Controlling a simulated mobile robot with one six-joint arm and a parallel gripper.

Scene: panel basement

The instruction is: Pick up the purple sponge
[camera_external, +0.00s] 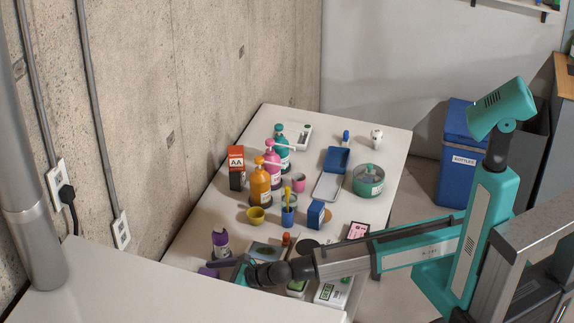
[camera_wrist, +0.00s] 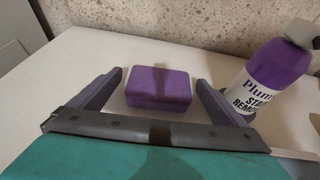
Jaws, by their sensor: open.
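The purple sponge (camera_wrist: 159,86) lies flat on the white table in the wrist view, midway between my gripper's two fingers. My gripper (camera_wrist: 158,92) is open, with one purple-grey finger on each side of the sponge and a visible gap on both sides. In the external view my gripper (camera_external: 222,268) is low at the near left end of the table. The sponge (camera_external: 208,272) shows there only as a small purple patch, partly hidden by the gripper.
A purple stain remover bottle (camera_wrist: 272,78) stands just right of the right finger; it also shows in the external view (camera_external: 220,242). The concrete wall (camera_wrist: 190,25) is behind the sponge. Several bottles, cups and boxes crowd the table (camera_external: 350,213) farther back.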

